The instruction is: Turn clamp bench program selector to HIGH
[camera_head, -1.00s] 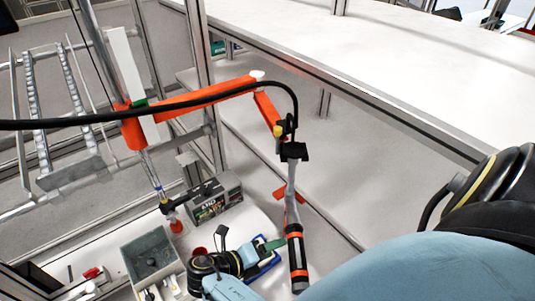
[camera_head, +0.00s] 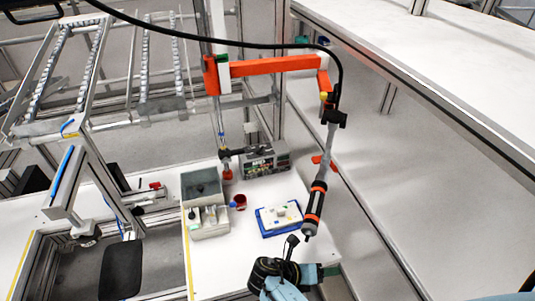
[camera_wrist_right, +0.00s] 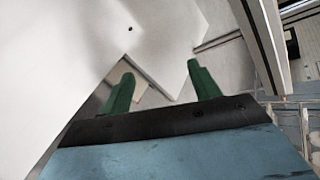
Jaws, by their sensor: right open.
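I cannot make out a program selector or a HIGH mark in either view. A grey box with a dark printed front (camera_head: 266,162) stands at the back of the white bench (camera_head: 215,258); its small details are unreadable. My right gripper (camera_head: 328,271) is at the bench's front right, nearer to me than the blue tray. Its green fingers (camera_wrist_right: 162,82) are apart and empty in the right wrist view, in front of pale surfaces. My left gripper is not in view.
A blue tray (camera_head: 267,229) with a white piece lies mid-bench. Grey bins (camera_head: 201,183) and a red cup (camera_head: 239,202) are left of it. A black-and-orange hanging tool (camera_head: 315,208) hangs right of the tray from an orange arm (camera_head: 270,65). Roller racks stand at left.

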